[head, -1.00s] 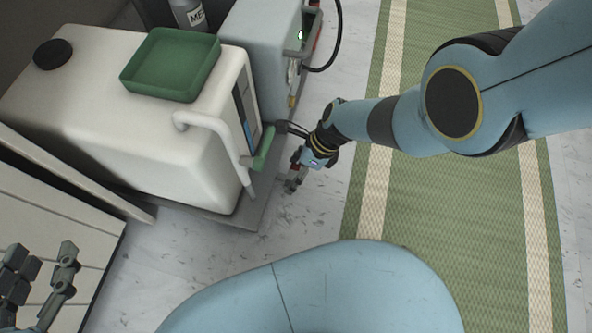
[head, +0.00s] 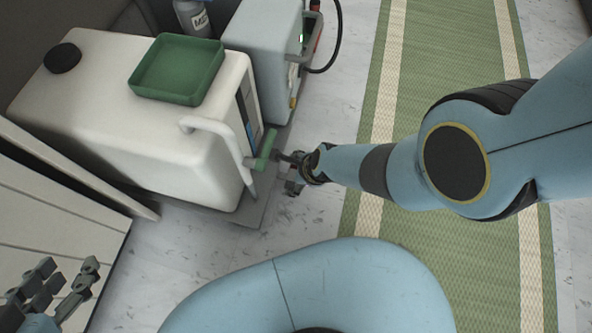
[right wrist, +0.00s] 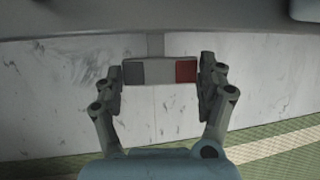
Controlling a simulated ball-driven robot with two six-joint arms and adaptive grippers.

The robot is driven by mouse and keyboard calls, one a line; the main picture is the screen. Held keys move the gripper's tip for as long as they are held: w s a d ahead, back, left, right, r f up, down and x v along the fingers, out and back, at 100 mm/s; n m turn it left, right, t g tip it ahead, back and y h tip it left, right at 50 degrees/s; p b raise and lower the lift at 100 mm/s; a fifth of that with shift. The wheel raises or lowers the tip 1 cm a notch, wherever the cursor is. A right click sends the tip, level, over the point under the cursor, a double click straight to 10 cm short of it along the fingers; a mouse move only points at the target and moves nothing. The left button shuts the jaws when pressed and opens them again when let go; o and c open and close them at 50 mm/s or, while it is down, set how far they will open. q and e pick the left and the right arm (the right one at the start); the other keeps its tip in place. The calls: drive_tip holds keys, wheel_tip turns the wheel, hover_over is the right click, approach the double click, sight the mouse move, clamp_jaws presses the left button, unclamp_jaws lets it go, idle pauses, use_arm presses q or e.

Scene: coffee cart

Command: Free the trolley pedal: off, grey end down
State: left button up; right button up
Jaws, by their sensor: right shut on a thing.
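The trolley pedal (right wrist: 160,71) is a short bar with a grey end at left and a red end at right in the right wrist view, joined to a stem under the trolley edge. It looks about level there. My right gripper (right wrist: 158,76) is shut on it, one finger at each end. In the head view my right gripper (head: 292,178) is low beside the trolley's grey base (head: 250,215); the pedal is mostly hidden there. My left gripper (head: 63,280) is at the lower left, fingers apart and empty.
A white tank (head: 150,115) with a green tray (head: 177,69) on top stands on the trolley, beside a grey box (head: 264,50). A white pipe and a green handle (head: 267,148) stick out near my right gripper. A green mat (head: 420,90) lies right.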

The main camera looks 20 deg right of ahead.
drive_tip(key=shift+t, duration=0.3)
drive_tip(key=o, duration=1.2)
drive_tip(key=shift+s+a, duration=0.1)
drive_tip(key=shift+s+r, duration=0.15)
drive_tip(key=shift+r, duration=0.25)
drive_tip(key=v, duration=0.6)
drive_tip(key=shift+r, duration=0.3)
drive_tip(key=shift+s, duration=0.1)
